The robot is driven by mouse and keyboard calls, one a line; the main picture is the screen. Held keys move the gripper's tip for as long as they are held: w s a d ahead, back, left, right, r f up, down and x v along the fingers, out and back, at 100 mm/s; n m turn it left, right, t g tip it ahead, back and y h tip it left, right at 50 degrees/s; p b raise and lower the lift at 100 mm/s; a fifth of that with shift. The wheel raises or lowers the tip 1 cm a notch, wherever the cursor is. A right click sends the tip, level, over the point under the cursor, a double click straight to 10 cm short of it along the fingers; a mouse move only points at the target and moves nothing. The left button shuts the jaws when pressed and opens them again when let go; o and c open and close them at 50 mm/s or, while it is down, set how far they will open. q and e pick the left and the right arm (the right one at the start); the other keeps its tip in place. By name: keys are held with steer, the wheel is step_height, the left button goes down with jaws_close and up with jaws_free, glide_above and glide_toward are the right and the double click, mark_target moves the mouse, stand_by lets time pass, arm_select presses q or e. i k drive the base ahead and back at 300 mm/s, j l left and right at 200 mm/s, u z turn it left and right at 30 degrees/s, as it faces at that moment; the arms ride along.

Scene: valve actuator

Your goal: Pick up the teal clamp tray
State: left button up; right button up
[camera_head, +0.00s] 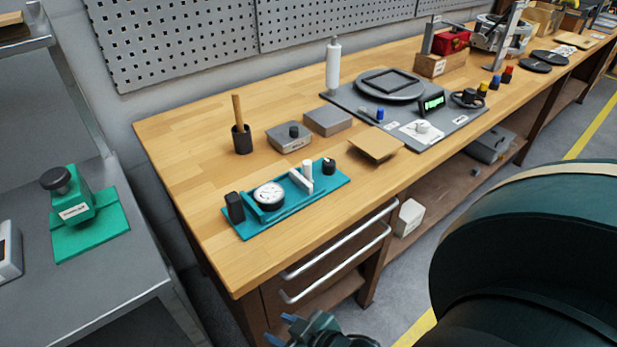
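The teal clamp tray (285,216) lies flat on the wooden workbench near its front left edge. It carries a black block at its left end, a round white-faced dial, a pale bar with a white upright post, and a black knob at its right end. My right gripper (280,329) shows at the bottom edge of the view, in front of the bench and below the tray, clear of it. Its two blue fingertips stand apart with nothing seen between them. Part of it is cut off by the frame. My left gripper is not in view.
The workbench (190,150) holds a dark cup with a wooden handle (241,138), grey blocks (328,121), a tan plate (376,146) and a dark board (455,122). Drawer handles (335,265) stick out below the front edge. A grey side table (110,265) bears a green fixture (85,215).

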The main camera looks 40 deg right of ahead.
mark_target(242, 212)
steer(key=l, duration=1.8)
steer(key=k+u, duration=0.05)
